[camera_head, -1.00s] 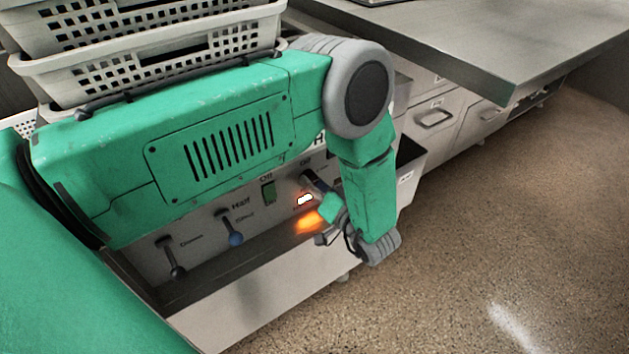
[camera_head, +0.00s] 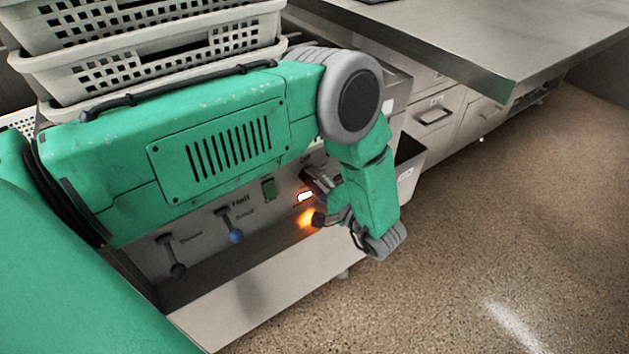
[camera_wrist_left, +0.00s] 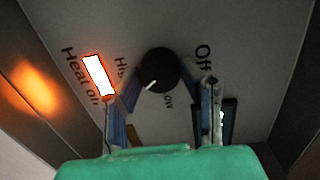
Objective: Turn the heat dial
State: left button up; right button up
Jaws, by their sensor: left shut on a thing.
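The heat dial (camera_wrist_left: 158,70) is a round black knob with a white pointer mark, on a light panel in the left wrist view. The mark points to the lower left. My left gripper (camera_wrist_left: 160,93) has one finger on each side of the dial and is shut on it. In the head view my left gripper (camera_head: 318,200) is at the panel, and its fingers and wrist hide the dial there. A lit white indicator (camera_wrist_left: 98,75) glows beside the "Heat on" label; it also shows in the head view (camera_head: 305,196). My right gripper is not in view.
A green switch (camera_head: 268,189), a blue-tipped lever (camera_head: 231,226) and a dark lever (camera_head: 172,256) sit left of my gripper on the panel. Perforated baskets (camera_head: 150,62) are stacked above. A grey worktop (camera_head: 470,40) with drawers is behind. Open floor lies to the right.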

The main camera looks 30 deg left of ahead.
pick_arm(q)
jog(key=m, duration=0.3)
jog(key=m+b, duration=0.1)
jog(key=m, duration=0.2)
jog(key=shift+w+d+y, duration=0.1)
jog(key=shift+w+y, duration=0.1)
jog(key=shift+y, duration=0.1)
jog(key=shift+m, duration=0.3)
jog(key=shift+f, duration=0.1)
jog(key=o, duration=1.1)
jog(key=shift+f, duration=0.1)
jog(key=shift+o, duration=0.2)
jog(key=shift+s+d, duration=0.1)
jog(key=v, duration=1.1)
jog(key=shift+d, duration=0.4)
